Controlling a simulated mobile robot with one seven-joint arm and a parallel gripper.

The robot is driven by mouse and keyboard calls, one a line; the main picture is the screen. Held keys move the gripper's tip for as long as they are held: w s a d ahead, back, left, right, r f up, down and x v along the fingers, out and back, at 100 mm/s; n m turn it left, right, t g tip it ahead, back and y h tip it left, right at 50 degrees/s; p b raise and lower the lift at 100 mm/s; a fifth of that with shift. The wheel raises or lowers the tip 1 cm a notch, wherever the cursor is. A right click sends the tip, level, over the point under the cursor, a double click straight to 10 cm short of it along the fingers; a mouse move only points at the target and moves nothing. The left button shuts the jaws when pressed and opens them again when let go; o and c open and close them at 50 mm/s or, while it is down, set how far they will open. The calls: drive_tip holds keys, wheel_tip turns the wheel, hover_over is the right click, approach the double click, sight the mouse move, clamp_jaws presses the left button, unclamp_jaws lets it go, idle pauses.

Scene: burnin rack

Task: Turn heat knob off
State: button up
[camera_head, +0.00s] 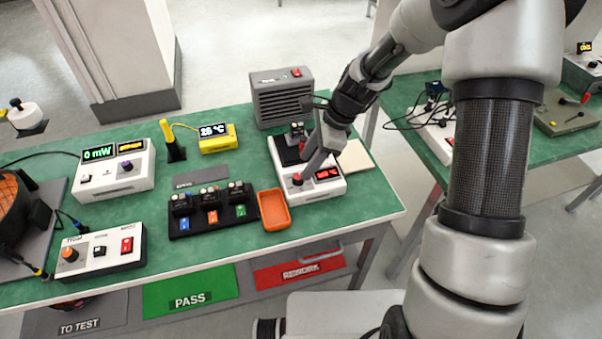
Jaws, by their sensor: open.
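The heat unit (322,191) is a white box with a black top plate, near the right end of the green bench. Its front has a red lit display (327,173), too small to read surely, and a red knob (297,178) left of it. My gripper (305,172) comes down from the upper right with its fingers at the knob. The jaws are open; I cannot tell whether they touch the knob. The fingers partly cover the unit's top and front. A small dark part (297,131) stands on the black plate.
An orange tray (274,210) and a black holder with several modules (212,210) lie left of the unit. A grey vented box (283,97) stands behind it. A yellow meter (217,139) reads about 25 °C. Free bench surface (365,197) lies to the unit's right.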

sight(298, 176)
drive_tip(key=x, duration=0.5)
drive_tip(key=shift+f, duration=0.15)
drive_tip(key=c, duration=1)
drive_tip(key=shift+c, duration=0.2)
